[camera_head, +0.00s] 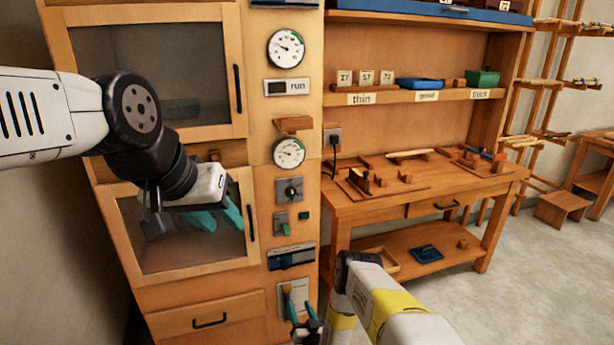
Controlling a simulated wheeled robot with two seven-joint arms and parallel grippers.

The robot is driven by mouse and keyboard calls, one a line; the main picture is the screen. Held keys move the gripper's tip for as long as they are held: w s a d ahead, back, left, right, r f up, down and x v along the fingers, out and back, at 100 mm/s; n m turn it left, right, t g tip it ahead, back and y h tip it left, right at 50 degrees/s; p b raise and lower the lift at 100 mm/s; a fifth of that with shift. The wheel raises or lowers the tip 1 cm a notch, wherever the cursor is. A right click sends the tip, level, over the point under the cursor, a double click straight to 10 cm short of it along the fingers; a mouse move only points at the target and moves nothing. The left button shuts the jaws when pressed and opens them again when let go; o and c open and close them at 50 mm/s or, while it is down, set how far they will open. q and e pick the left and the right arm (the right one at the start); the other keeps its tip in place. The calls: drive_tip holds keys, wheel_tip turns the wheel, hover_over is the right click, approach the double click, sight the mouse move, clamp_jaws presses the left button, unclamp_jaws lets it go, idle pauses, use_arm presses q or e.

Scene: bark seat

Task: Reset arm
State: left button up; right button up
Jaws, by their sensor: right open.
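My left arm comes in from the left, and its gripper (221,220) with teal fingers hangs in front of the lower glass door (165,252) of the wooden cabinet. Its two fingers show at an angle, and I cannot tell how far apart they are. I see nothing held in it. My right arm comes in from the bottom, white with yellow bands. Its gripper (300,301) is open at the bottom, in front of the lower cabinet panel, with teal fingertips pointing up. Nothing shows between them.
The cabinet's control column carries gauges (286,48), a knob (289,190) and a switch (281,223). A wooden workbench (440,200) with tools and labelled shelves (410,97) stands to the right. The floor (530,280) at right is clear.

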drive_tip(key=w+d+r+n+g, duration=0.1)
drive_tip(key=w+d+r+g, duration=0.2)
drive_tip(key=w+r, duration=1.35)
drive_tip(key=s+d+r+g+h, duration=0.1)
drive_tip(key=d+r, duration=0.2)
drive_tip(key=r, duration=0.8)
drive_tip(key=s+d+r+g+h, duration=0.1)
drive_tip(key=d+r, duration=0.1)
drive_tip(key=r, duration=0.8)
drive_tip(key=s+d+r+g+h, duration=0.1)
drive_tip(key=s+d+r+g, duration=0.35)
drive_tip(key=s+r, duration=1.3)
drive_tip(key=s+d+r, duration=0.1)
drive_tip(key=s+d, duration=0.1)
drive_tip(key=s, duration=1.1)
drive_tip(key=s+d+r+g, duration=0.1)
drive_tip(key=s+d, duration=0.1)
drive_tip(key=s, duration=1)
drive_tip(key=shift+s+m, duration=0.3)
drive_tip(key=shift+s, duration=0.1)
